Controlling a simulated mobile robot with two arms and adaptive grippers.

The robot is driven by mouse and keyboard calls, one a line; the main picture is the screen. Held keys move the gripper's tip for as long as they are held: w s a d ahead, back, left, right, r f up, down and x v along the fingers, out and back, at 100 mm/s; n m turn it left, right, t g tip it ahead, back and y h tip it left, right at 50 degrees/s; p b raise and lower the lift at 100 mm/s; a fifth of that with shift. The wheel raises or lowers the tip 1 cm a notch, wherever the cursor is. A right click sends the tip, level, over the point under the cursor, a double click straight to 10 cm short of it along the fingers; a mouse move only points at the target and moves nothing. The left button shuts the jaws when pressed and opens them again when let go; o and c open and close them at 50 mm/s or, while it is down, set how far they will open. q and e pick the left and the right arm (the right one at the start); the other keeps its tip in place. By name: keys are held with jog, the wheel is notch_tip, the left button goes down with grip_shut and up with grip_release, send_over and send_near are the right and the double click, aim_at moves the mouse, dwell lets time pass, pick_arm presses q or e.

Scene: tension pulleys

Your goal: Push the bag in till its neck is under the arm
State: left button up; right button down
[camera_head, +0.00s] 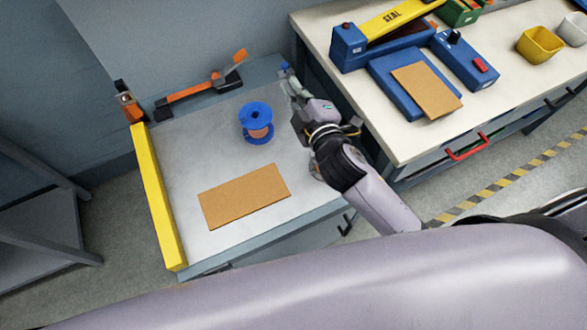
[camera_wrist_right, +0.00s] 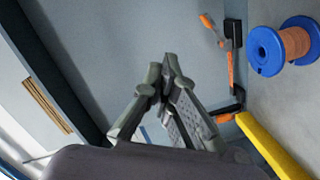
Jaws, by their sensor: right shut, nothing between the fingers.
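My right gripper (camera_head: 287,71) is over the right side of the lower table, well left of the tan piece. In the right wrist view its fingertips (camera_wrist_right: 170,68) meet with nothing held. My left gripper is out of view.
A blue spool (camera_head: 256,116) with orange winding and a tan mat (camera_head: 245,196) are on the lower table (camera_head: 190,160). A yellow bar (camera_head: 160,200) edges it. A blue box with a red switch (camera_head: 480,66) stands right of the slab. Yellow (camera_head: 540,45) and white bins are farther right.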

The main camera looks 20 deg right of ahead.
jog(key=s+a+r+n+g+y, duration=0.1)
jog(key=a+r+n+y, duration=0.3)
jog(key=a+n+y, duration=0.5)
jog(key=s+a+r+n+g+y, duration=0.1)
jog(key=a+r+n+g+y, duration=0.1)
jog(key=a+r+n+y, duration=0.65)
jog(key=s+a+f+n+g+h, duration=0.3)
jog(key=s+f+n+g, duration=0.2)
jog(key=f+n+g, duration=0.7)
jog(key=n+g+h, duration=0.2)
jog(key=n+h, duration=1.1)
jog(key=h, duration=0.1)
send_near(291, 177)
jog(key=p+x, duration=0.1)
jog(key=x, duration=0.5)
jog(key=shift+f+p, duration=0.3)
jog(key=shift+a, duration=0.1)
